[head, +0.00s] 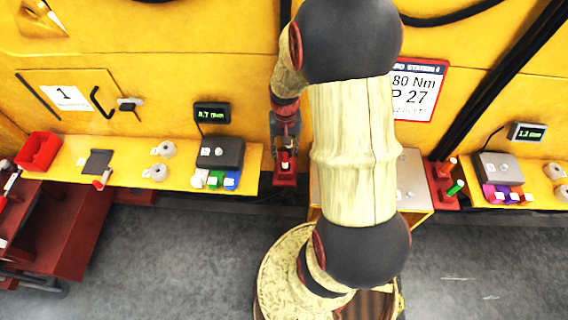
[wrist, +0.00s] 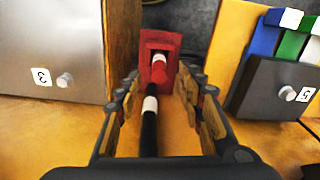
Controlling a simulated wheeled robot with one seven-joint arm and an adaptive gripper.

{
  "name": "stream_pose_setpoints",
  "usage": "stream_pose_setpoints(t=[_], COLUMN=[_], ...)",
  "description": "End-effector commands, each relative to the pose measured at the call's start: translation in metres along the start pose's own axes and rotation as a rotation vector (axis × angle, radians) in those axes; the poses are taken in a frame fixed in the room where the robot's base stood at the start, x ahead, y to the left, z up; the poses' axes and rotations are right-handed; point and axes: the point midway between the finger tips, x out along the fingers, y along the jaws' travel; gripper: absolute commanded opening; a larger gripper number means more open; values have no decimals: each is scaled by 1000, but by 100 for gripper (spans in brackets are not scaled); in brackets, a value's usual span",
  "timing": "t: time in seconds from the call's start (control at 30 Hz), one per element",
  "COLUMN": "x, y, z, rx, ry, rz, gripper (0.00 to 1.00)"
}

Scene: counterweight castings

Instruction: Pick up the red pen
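The red pen (wrist: 156,75) shows in the wrist view at a red holder (wrist: 172,46), with a white band at its far end. A white band and a black length (wrist: 149,132) run in line with it towards the camera; I cannot tell for sure whether they are part of the same pen. My gripper (wrist: 158,84) is open, with a finger on each side of this line and gaps between. In the head view, my gripper (head: 285,128) is just above the holder (head: 285,180), where the pen (head: 285,163) shows small and partly hidden.
A dark grey box (head: 220,153) with white, green and blue items stands left of the holder on a yellow shelf (head: 130,178). A silver box (wrist: 52,45) is left in the wrist view. A red bin (head: 38,152) is far left. Another holder (head: 443,185) with pens stands right.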

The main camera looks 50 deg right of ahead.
Motion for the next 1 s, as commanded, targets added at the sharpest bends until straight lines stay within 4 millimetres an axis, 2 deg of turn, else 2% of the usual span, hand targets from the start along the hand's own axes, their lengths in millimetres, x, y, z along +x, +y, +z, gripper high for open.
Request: stream_pose_setpoints(t=[0.2, 0.3, 0.53, 1.0], x=[34, 43, 43, 43], y=[1, 1, 1, 1], z=[4, 3, 3, 3], rx=[0, 0, 0, 0], ry=[-5, -4, -2, -2], rz=[1, 0, 0, 0], gripper=[38, 38, 38, 11])
